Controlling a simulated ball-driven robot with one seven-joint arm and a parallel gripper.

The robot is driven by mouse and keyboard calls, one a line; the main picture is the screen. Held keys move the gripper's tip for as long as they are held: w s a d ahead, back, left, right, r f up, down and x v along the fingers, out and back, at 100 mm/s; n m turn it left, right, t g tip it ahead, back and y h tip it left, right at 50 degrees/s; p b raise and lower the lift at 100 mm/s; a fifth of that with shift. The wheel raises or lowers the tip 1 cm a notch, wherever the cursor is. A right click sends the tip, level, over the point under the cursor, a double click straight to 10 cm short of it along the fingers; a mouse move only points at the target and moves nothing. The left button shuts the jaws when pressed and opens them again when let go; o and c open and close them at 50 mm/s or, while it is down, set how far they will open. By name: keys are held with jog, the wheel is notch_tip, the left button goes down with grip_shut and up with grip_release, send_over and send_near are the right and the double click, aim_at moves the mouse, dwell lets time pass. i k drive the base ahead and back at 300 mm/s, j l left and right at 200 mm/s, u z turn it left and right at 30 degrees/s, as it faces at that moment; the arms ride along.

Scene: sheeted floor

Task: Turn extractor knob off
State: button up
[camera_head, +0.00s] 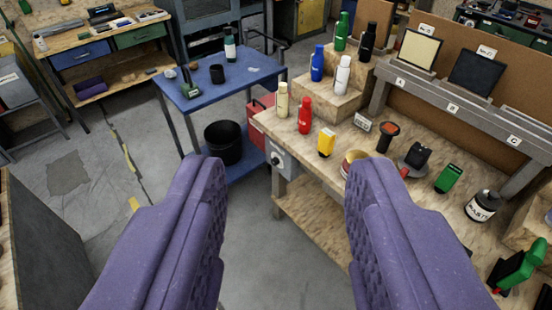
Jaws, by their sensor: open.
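A grey control box (283,162) is fixed to the front left corner of the wooden workbench, below its top. A small dark round knob (276,158) shows on its face; I take it for the extractor knob. Its label and its setting are too small to read. My gripper (285,168) is open and empty, with its two purple fingers far apart at the lower left and lower right. In the picture the box lies between the fingertips, but it is farther off and nothing touches it.
The wooden workbench (318,148) carries bottles, including a red bottle (304,116), and a yellow container (326,142). A blue cart (207,97) stands at the back left, with a black bucket (223,143) on its lower shelf. The grey floor (90,200) is mostly clear at left.

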aim_at(275, 161)
jog(key=i+j, duration=0.15)
jog(key=i, duration=0.4)
jog(key=i+j, duration=0.2)
jog(key=i, duration=0.4)
jog(key=i+j+u, duration=0.1)
jog(key=i, duration=0.45)
jog(key=i+j, duration=0.2)
jog(key=i, duration=0.35)
